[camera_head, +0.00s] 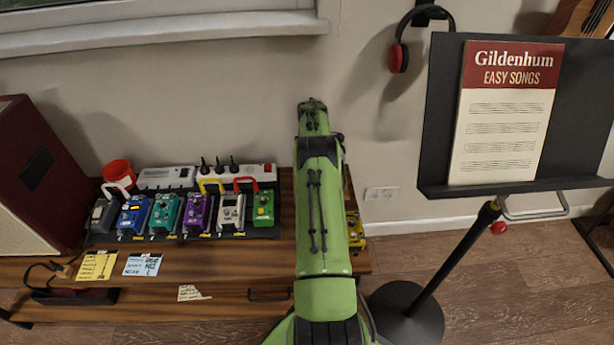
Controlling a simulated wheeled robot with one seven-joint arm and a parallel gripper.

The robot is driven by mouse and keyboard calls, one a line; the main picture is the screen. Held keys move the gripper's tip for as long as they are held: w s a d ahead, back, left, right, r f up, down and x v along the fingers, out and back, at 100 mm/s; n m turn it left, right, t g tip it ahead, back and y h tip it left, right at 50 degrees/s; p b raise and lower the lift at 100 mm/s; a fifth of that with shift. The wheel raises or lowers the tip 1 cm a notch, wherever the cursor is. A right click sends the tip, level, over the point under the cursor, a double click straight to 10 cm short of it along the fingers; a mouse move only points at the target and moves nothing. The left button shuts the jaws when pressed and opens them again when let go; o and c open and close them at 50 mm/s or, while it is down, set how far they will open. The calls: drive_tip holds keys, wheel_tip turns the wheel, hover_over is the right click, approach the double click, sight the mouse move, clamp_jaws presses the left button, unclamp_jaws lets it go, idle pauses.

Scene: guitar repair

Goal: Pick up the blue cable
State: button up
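I cannot make out a blue cable in the head view. A row of pedals stands on the wooden bench, among them a blue pedal (133,216). Short patch cables arch over the row: a white cable (118,187), a yellow cable (211,184) and a red cable (245,181). My green arm rises through the middle of the picture and covers the right part of the bench. My gripper does not show, so what it holds cannot be seen.
Paper notes (97,266) lie in front. A music stand (433,140) with a songbook (505,115) is at the right. A dark red amplifier (45,175) is at the left.

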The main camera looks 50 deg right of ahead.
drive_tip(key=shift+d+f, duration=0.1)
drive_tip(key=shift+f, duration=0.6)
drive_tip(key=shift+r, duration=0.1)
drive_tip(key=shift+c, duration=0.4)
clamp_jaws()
